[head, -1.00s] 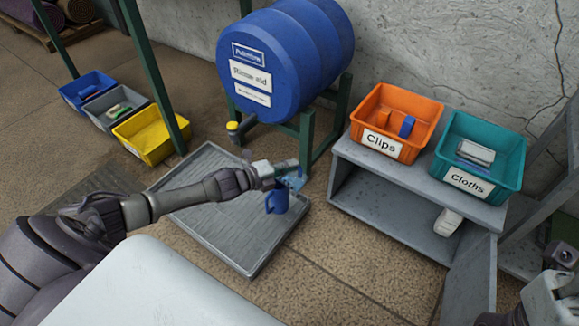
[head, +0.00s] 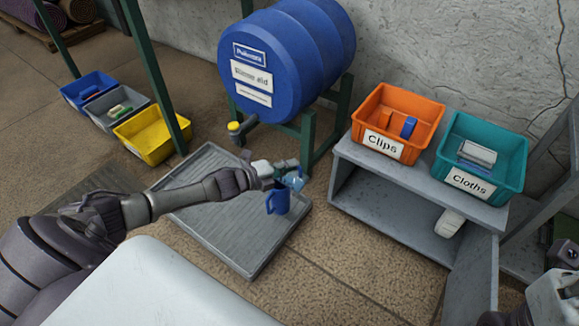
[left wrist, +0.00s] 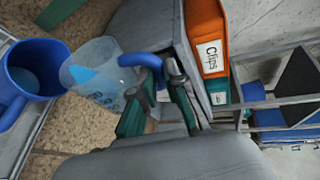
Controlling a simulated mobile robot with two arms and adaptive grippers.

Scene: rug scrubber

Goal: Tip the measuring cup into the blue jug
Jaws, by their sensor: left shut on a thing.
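The blue jug (head: 278,204) stands on the grey ribbed tray, and its open mouth shows in the left wrist view (left wrist: 38,68). The clear measuring cup (head: 295,183), with a blue handle and something blue inside, is just right of and above the jug in the head view. In the left wrist view the cup (left wrist: 98,82) lies beside the jug's rim, its mouth end towards the jug. My left gripper (head: 284,168) is shut on the cup's handle; its green-padded fingers (left wrist: 155,98) hide part of it. My right gripper's fingers are out of view.
The blue barrel (head: 285,62) with a yellow-knobbed tap stands on a green frame behind the grey tray (head: 250,252). An orange Clips bin (head: 398,105) and a teal Cloths bin (head: 482,135) sit on a grey cabinet (head: 395,185) to the right.

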